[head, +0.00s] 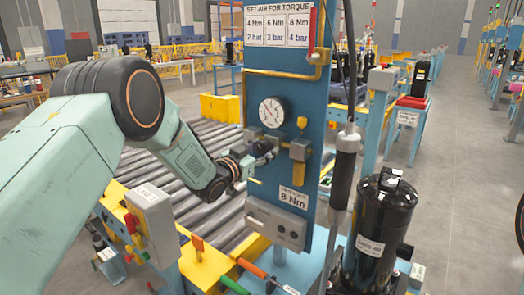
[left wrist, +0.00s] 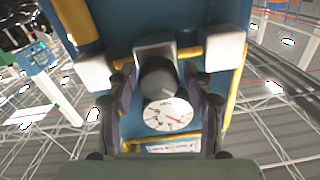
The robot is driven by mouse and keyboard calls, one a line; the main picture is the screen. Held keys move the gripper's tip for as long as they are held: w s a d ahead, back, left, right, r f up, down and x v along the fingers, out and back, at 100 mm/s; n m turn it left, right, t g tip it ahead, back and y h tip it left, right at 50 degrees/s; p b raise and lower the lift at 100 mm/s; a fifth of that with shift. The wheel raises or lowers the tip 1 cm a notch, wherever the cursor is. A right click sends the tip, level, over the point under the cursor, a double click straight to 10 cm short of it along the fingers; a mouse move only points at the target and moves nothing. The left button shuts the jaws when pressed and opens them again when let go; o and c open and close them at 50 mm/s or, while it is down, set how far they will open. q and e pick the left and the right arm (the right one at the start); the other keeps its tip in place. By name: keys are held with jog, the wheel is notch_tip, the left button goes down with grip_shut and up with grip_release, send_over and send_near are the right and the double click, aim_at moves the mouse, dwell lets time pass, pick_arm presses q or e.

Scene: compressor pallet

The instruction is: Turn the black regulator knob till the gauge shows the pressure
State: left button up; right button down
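The black regulator knob (left wrist: 157,78) faces me in the left wrist view, on a grey body on the blue panel (head: 340,28). My left gripper (left wrist: 160,72) has its fingers apart on either side of it, with small gaps visible. In the head view the left gripper (head: 264,150) is at the panel below the gauge and mostly hides the knob. The round white gauge (head: 272,111) also shows in the left wrist view (left wrist: 168,114); its reading is too small to tell. The chart (head: 278,24) pairs 4, 6, 8 Nm with 2, 3, 4 bar. A lower sign (head: 293,196) reads 8 Nm. My right gripper is not in view.
A brass fitting (head: 300,150) sits close right of the left gripper. A dark tool (head: 344,165) hangs on a cable before the panel's right edge. A black compressor (head: 380,230) stands at the right. A roller conveyor (head: 200,150) runs behind my left arm.

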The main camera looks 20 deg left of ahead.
pick_arm(q)
jog(key=shift+s+d+r, duration=0.1)
jog(key=shift+d, duration=0.05)
jog(key=c, duration=0.9)
jog(key=shift+o, duration=0.2)
jog(key=shift+m, duration=0.4)
jog(key=m+b, duration=0.2)
jog(key=m, duration=0.2)
jog(key=m+b, duration=0.2)
jog(key=m, duration=0.2)
jog(key=shift+m, duration=0.3)
jog(key=m+b, duration=0.2)
jog(key=m, duration=0.2)
jog(key=shift+m, duration=0.3)
jog(key=shift+m+h+b, duration=0.3)
jog(key=shift+m+b, duration=0.9)
jog(key=shift+m, duration=0.8)
